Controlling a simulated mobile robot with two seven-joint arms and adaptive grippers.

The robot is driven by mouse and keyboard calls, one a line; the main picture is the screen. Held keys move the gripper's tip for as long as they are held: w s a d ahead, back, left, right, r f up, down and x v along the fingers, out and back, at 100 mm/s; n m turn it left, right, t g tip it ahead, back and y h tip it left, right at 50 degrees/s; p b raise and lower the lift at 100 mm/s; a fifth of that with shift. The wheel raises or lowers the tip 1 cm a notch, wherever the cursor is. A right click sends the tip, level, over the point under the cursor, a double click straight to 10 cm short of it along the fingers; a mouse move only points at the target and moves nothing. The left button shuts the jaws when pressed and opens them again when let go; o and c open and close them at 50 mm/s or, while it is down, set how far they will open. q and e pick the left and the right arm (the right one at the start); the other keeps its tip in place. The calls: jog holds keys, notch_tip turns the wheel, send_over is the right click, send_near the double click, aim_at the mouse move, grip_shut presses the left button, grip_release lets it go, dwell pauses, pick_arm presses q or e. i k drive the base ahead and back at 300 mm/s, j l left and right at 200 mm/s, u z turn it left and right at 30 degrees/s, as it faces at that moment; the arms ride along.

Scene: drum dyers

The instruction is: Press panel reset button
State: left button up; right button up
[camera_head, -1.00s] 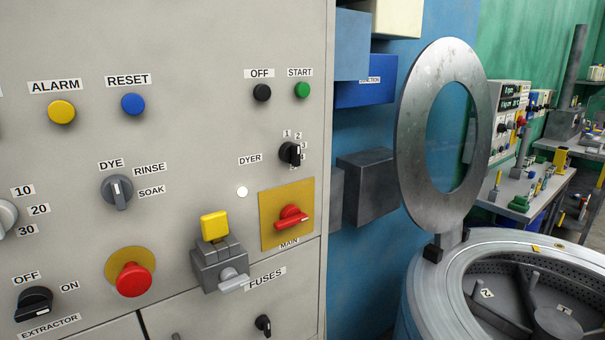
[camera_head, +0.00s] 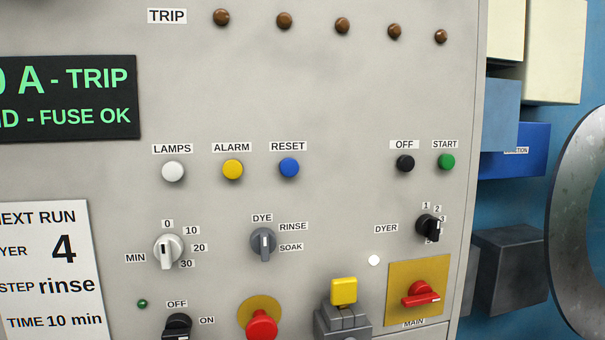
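The blue reset button (camera_head: 289,167) is on the grey panel (camera_head: 330,100), under a RESET label (camera_head: 288,146). A yellow alarm button (camera_head: 232,169) is just left of it, and a white lamps button (camera_head: 173,171) is farther left. A black off button (camera_head: 405,163) and a green start button (camera_head: 446,161) are to its right. Nothing covers the reset button. Neither of my grippers shows in this view.
Below are a grey DYE/RINSE/SOAK knob (camera_head: 263,243), a white minutes knob (camera_head: 168,250), a red mushroom button (camera_head: 262,325) and a red main switch (camera_head: 421,293). A display (camera_head: 70,97) reads TRIP and FUSE OK. A dryer-like drum's round door (camera_head: 580,220) stands right.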

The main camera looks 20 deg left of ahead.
aim_at(289, 168)
jog(key=l+u, duration=0.2)
jog(key=u, duration=0.2)
jog(key=l+u, duration=0.25)
jog(key=u, duration=0.15)
jog(key=l+u, duration=0.2)
jog(key=u, duration=0.2)
jog(key=k, duration=0.05)
